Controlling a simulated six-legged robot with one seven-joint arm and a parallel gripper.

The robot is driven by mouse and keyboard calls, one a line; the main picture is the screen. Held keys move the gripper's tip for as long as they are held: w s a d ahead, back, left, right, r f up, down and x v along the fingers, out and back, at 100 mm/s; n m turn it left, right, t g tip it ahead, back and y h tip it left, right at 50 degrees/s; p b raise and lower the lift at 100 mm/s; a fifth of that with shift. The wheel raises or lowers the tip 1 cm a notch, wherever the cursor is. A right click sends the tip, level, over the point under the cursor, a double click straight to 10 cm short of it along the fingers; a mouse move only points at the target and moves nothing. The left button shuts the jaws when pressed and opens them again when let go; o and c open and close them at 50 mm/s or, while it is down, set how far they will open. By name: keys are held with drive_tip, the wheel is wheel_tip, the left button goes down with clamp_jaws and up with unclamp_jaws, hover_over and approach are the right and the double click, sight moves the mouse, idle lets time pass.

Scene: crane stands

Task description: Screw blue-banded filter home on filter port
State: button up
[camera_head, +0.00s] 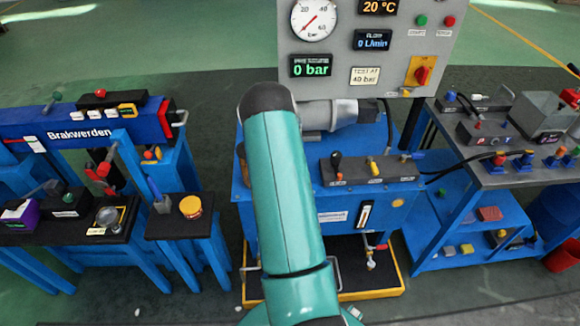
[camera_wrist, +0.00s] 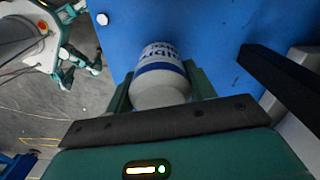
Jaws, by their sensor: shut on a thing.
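The blue-banded filter (camera_wrist: 160,80) is a white-grey cylinder with a blue band and blue lettering, in the middle of the wrist view. My gripper (camera_wrist: 160,88) is shut on it, with a green finger on each side. Beyond the filter is a blue panel (camera_wrist: 215,35). The filter's far end and the filter port are hidden, so I cannot tell whether the filter touches the port. In the head view my teal arm covers the middle, and the gripper and filter are hidden behind it.
In the head view, the blue power unit (camera_head: 380,215) stands behind my arm, under a grey gauge panel (camera_head: 345,50) reading 0 bar. A left bench (camera_head: 80,235) and a right bench (camera_head: 475,175) carry small parts. A dark bar (camera_wrist: 280,85) lies right of the filter in the wrist view.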

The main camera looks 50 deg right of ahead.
drive_tip(key=m, duration=0.4)
drive_tip(key=shift+w+m, duration=0.1)
drive_tip(key=shift+m, duration=0.2)
drive_tip(key=m, duration=0.3)
drive_tip(key=shift+m, duration=1.1)
